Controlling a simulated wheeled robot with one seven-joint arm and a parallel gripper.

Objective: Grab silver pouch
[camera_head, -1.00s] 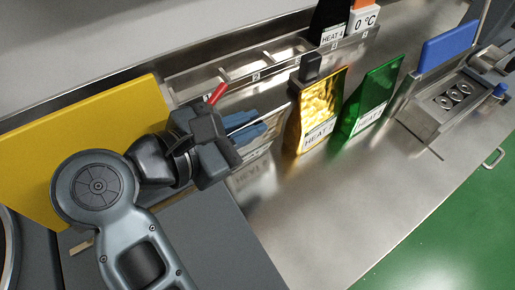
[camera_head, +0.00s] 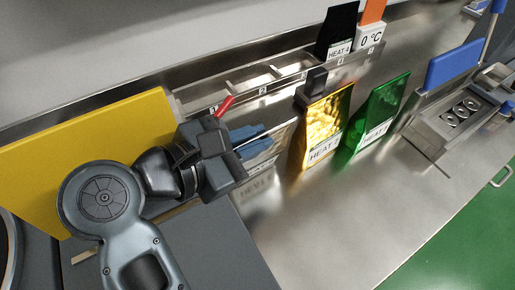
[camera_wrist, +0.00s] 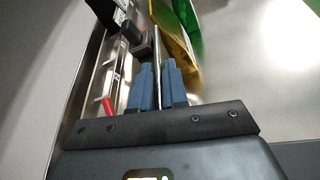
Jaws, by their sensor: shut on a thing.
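The silver pouch (camera_head: 283,139) stands upright on the steel counter, partly hidden behind my gripper in the head view. My gripper (camera_head: 252,138) has its blue fingers shut on the pouch from the left. In the wrist view the pouch (camera_wrist: 156,48) shows edge-on as a thin upright strip between the fingertips of my gripper (camera_wrist: 157,70). Its lower part is hidden by the fingers.
A gold pouch (camera_head: 324,125) and a green pouch (camera_head: 376,114) stand close on the right. A divided steel rack (camera_head: 268,78) runs behind, with a black pouch (camera_head: 338,30). A yellow panel (camera_head: 80,150) stands left. Bare counter lies in front.

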